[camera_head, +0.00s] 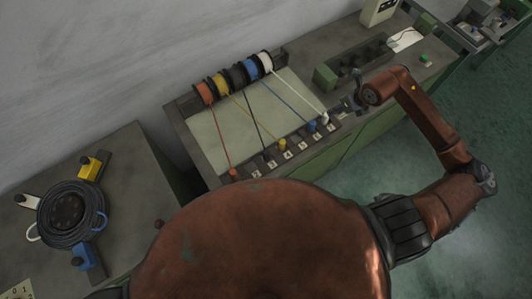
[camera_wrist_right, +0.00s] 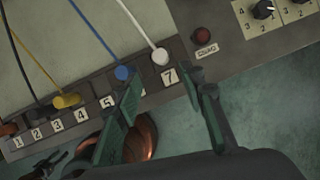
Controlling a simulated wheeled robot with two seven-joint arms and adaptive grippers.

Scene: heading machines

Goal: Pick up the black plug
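The black plug (camera_head: 267,155) stands low in the row of numbered slots along the front of the bench, at the end of a black cord. It is small and dark against the dark strip. In the right wrist view the black plug (camera_wrist_right: 39,112) is at the left, near labels 2 and 3. My right gripper (camera_wrist_right: 160,78) is open and empty, its fingers apart near the white plug (camera_wrist_right: 160,56) and label 7. In the head view the right gripper (camera_head: 347,106) is at the row's right end, away from the black plug. My left gripper is not in view.
Orange (camera_head: 233,173), yellow (camera_head: 282,145) and blue (camera_head: 311,126) plugs share the row. Cords run to spools (camera_head: 235,77) at the back. A red button (camera_wrist_right: 202,35) and knob panel (camera_wrist_right: 270,15) lie right of the row. A cable coil (camera_head: 70,212) rests on the left table.

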